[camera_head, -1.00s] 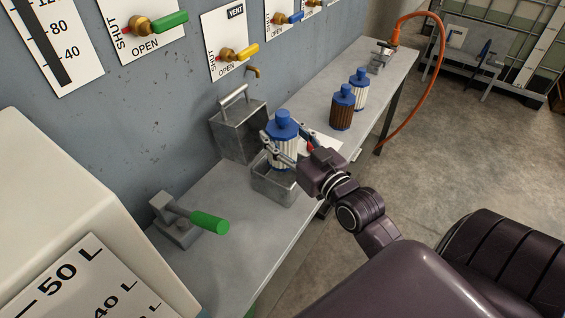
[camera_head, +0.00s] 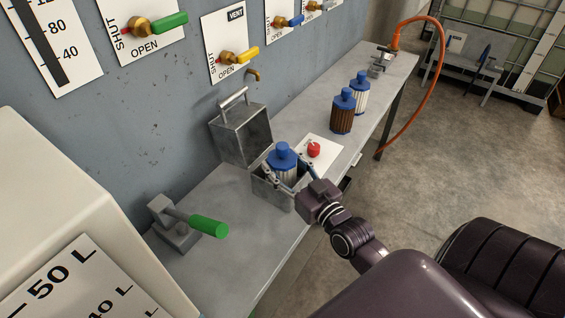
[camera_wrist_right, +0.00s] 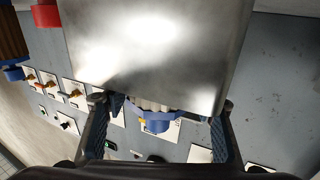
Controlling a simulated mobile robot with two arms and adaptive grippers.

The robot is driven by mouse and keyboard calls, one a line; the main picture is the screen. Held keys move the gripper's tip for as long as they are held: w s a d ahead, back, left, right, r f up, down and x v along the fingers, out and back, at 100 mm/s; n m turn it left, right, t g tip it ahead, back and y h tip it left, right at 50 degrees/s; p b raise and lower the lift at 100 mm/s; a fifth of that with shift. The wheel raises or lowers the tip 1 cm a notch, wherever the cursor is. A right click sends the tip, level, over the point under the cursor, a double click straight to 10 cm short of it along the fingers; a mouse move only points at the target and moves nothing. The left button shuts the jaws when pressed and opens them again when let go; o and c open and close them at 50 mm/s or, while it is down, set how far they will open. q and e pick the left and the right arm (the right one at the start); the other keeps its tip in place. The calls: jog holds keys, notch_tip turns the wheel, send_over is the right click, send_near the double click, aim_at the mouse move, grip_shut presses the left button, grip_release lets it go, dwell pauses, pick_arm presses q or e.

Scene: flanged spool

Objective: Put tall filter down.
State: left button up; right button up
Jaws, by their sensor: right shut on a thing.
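The tall filter (camera_head: 282,160), white and pleated with a blue cap and knob, stands upright in the open metal box (camera_head: 272,192) on the bench. The box walls hide its lower part. My right gripper (camera_head: 287,170) reaches in from the right and is shut on the filter, with one finger on each side just below the cap. In the right wrist view, the filter's blue cap (camera_wrist_right: 156,124) and some pleats show between the fingers, and the shiny box wall (camera_wrist_right: 155,50) covers the rest. My left gripper is not in view.
A metal container with a handle (camera_head: 240,130) stands behind the box. A white plate with a red button (camera_head: 314,149) lies to the right. Brown (camera_head: 343,115) and white (camera_head: 360,95) filters stand farther along. A green-handled lever (camera_head: 205,224) is at left. The bench's near front is clear.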

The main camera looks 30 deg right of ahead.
jog(key=o, duration=1.3)
jog(key=shift+o, duration=0.2)
jog(key=shift+r, duration=0.1)
jog(key=shift+s, duration=0.25)
jog(key=s+b, duration=0.1)
jog(key=s, duration=1)
jog(key=shift+s, duration=0.25)
